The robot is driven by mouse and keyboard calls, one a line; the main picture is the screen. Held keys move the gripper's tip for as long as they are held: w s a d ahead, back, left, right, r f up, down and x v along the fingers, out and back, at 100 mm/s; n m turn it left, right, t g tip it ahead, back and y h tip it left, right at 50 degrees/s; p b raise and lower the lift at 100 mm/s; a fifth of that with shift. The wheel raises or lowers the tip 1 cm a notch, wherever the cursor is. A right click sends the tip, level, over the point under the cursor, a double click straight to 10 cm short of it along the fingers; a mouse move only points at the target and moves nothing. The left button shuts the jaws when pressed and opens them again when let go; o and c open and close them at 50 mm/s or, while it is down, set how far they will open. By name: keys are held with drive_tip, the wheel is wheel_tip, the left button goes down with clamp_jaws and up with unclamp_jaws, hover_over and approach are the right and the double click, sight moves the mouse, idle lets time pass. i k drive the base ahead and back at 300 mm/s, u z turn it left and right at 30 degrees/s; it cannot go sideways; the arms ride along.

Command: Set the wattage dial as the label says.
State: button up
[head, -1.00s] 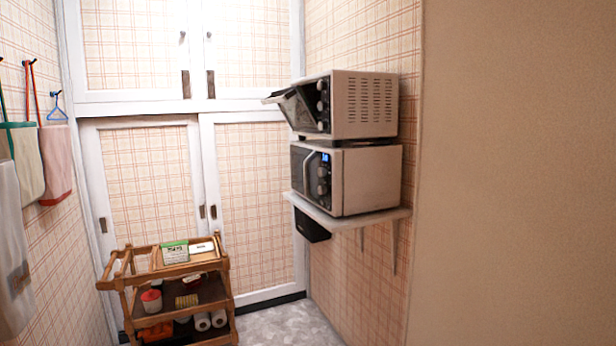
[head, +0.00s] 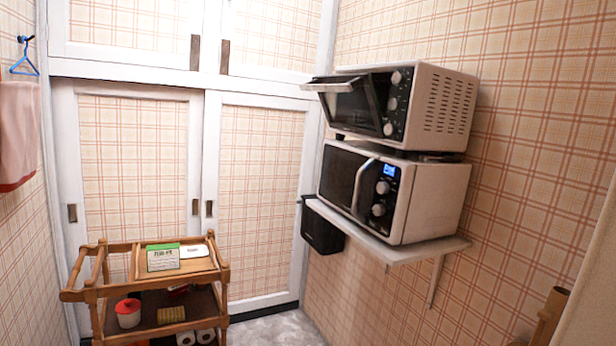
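The lower oven (head: 400,195) is a microwave on a wall shelf, with a lit blue display and two round dials (head: 381,198) on its black panel. A toaster oven (head: 425,105) stands on top of it with its door partly open and several knobs down its front. I cannot read the dial markings. A green and white label card (head: 163,257) stands on the wooden cart; its text is too small to read. A white card (head: 195,251) lies beside it. My gripper is not in view.
The white shelf (head: 385,247) juts from the right wall, with a black box (head: 322,230) below its far end. The wooden cart (head: 88,290) stands at the lower left. Grey floor (head: 285,330) shows between them. A brown cylindrical object (head: 551,305) is at the lower right.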

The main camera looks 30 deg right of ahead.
sight(382, 187)
drive_tip(key=z, duration=0.3)
drive_tip(key=i, duration=1.1)
drive_tip(key=z, duration=0.9)
